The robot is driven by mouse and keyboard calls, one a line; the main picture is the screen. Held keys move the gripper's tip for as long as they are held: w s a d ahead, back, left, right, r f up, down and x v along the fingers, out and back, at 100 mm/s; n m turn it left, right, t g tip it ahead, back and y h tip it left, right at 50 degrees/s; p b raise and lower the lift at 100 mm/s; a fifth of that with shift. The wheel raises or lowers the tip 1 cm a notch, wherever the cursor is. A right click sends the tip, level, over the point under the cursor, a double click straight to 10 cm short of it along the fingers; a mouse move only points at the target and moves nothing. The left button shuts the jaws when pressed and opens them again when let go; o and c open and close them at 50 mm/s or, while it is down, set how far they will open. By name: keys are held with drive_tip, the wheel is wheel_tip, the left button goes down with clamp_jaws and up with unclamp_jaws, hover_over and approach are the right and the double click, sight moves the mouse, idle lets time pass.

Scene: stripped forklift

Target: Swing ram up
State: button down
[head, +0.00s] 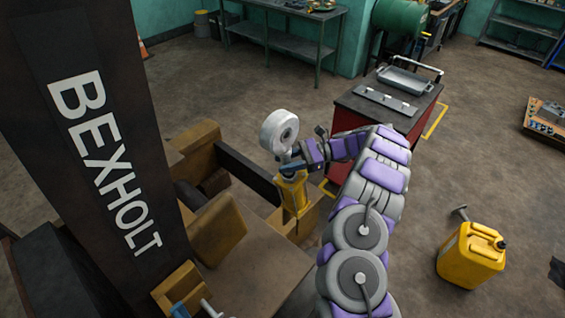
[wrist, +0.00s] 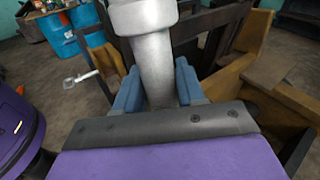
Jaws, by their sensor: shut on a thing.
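The ram stands close to upright on the forklift. Its yellow barrel (head: 293,193) is in the middle of the head view, with a thick pale round eye (head: 279,131) at its top. My gripper (head: 296,166) reaches it from the right, just below the eye. In the wrist view the blue fingers of my gripper (wrist: 158,88) are shut on the silver rod (wrist: 155,70), one on each side. A wider silver end (wrist: 143,17) shows above them. The lower part of the rod is hidden behind my gripper.
The forklift's dark BEXHOLT panel (head: 95,150) rises at the left, with brown frame parts (head: 235,255) beside the ram. A red cart (head: 385,105) with a metal tray (head: 406,80) stands behind my arm. A yellow jerry can (head: 470,255) stands at the right on open floor.

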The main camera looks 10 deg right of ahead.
drive_tip(key=shift+w+d+r, duration=0.15)
drive_tip(key=shift+w+d, duration=0.05)
idle(0.4)
drive_tip(key=c, duration=1.1)
unclamp_jaws()
drive_tip(key=shift+d, duration=0.1)
drive_tip(key=o, duration=0.3)
drive_tip(key=shift+w+d+f, duration=0.2)
drive_tip(key=shift+w+d, duration=0.05)
drive_tip(key=shift+w, duration=0.05)
drive_tip(key=shift+s+d+r, duration=0.1)
drive_tip(key=shift+s, duration=0.1)
drive_tip(key=shift+w+d, duration=0.2)
drive_tip(key=shift+d, duration=1.75)
drive_tip(key=shift+d+r, duration=0.15)
drive_tip(key=shift+d, duration=0.5)
